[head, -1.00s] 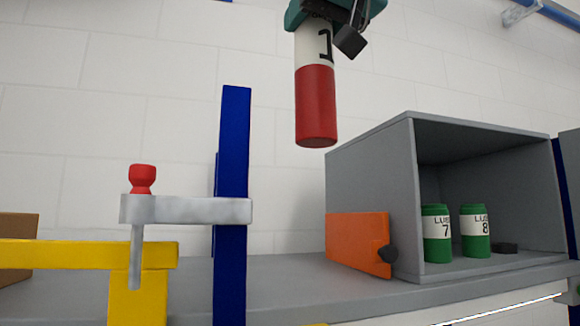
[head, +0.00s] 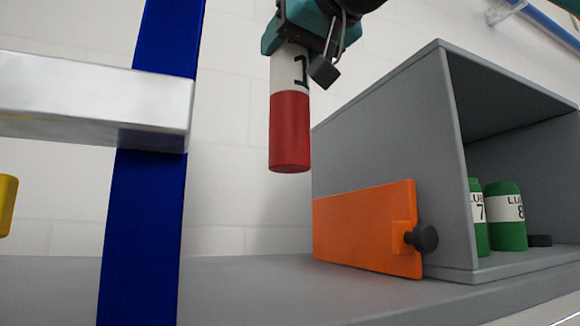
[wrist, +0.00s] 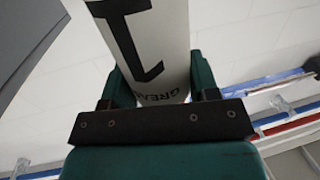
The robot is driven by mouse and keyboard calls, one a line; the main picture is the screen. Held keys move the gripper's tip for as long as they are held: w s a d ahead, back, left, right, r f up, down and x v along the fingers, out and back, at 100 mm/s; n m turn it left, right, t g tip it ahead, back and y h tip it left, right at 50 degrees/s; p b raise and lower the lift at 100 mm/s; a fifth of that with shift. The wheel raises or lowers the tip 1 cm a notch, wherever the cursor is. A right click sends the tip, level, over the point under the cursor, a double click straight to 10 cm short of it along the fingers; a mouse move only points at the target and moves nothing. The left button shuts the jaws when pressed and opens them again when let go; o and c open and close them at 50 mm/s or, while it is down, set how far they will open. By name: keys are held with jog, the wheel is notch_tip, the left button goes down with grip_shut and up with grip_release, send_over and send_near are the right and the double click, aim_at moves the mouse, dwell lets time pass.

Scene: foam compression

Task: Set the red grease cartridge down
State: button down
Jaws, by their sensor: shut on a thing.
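The red grease cartridge (head: 290,132) has a red lower part and a white upper band with a black mark. It hangs upright in the air above the grey shelf (head: 230,285), left of the grey open box. My gripper (head: 305,30) is shut on its white upper part. In the wrist view the cartridge (wrist: 150,45) shows its white label with "GREASE" partly readable between the two teal fingers of my gripper (wrist: 152,85). The cartridge's top end is hidden by the gripper in the head view.
A blue post (head: 150,200) with a metal bar (head: 90,100) stands left. Shelf between post and block is clear.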

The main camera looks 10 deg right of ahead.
aim_at(301, 128)
notch_tip(301, 128, down, 13)
jog(key=b, duration=0.3)
jog(key=shift+s+r, duration=0.1)
jog(key=shift+c, duration=1.9)
grip_release()
jog(key=shift+f, duration=0.25)
jog(key=shift+r, duration=0.15)
